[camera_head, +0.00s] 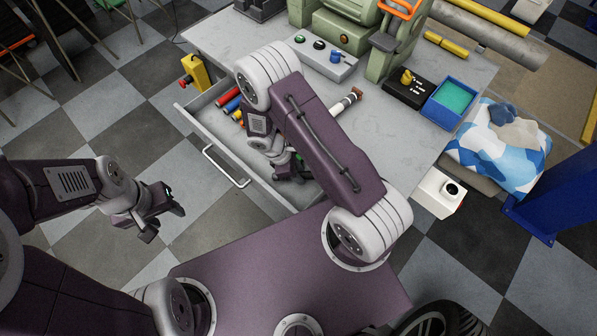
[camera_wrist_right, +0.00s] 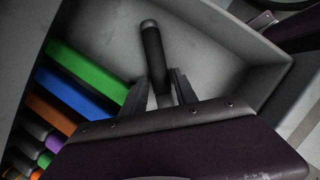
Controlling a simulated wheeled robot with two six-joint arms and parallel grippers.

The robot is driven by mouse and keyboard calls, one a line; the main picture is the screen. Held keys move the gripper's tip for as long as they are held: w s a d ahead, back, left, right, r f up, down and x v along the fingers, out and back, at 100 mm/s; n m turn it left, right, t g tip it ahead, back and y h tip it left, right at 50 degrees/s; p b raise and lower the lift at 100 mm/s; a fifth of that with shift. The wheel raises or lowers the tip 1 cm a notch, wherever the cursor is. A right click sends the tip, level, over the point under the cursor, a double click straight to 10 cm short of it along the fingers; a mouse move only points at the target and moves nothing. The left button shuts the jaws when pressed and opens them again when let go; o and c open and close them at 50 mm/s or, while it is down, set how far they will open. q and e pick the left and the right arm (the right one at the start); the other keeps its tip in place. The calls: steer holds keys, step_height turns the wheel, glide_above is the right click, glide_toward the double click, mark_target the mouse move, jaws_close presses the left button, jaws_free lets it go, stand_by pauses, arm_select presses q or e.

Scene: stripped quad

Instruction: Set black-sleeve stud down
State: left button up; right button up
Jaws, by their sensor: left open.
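The black-sleeve stud (camera_wrist_right: 152,50), a dark rod with a grey end cap, shows in the right wrist view over the bare part of the drawer floor. My right gripper (camera_wrist_right: 161,82) has its fingers close on both sides of the stud and looks shut on it. Whether the stud touches the floor is not clear. In the head view my right gripper (camera_head: 290,172) is low in the open drawer (camera_head: 210,121), and the stud is hard to make out there. My left gripper (camera_head: 163,212) is open and empty, left of the drawer, above the checkered floor.
Several coloured bars, including a green one (camera_wrist_right: 88,70), lie along one side of the drawer. The worktop (camera_head: 420,140) holds a grey button box (camera_head: 325,58), a blue tray (camera_head: 450,103) and a brown-capped rod (camera_head: 346,101). A yellow post (camera_head: 200,75) stands at the drawer's left.

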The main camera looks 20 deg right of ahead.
steer(key=shift+r, duration=0.25)
steer(key=p+v, duration=0.3)
steer(key=v, duration=0.9)
step_height(320, 180, up, 6)
steer(key=m+y, duration=0.2)
steer(key=m, duration=0.4)
glide_above(293, 183)
steer(key=s+d+r+m+t+y, duration=0.1)
steer(key=s+r+m+t+y, duration=0.1)
steer(key=s+r+m, duration=0.3)
steer(key=m, duration=0.3)
steer(key=shift+d+t, duration=0.2)
steer(key=shift+t, duration=0.2)
steer(key=shift+w, duration=0.1)
steer(key=shift+r+p, duration=2.55)
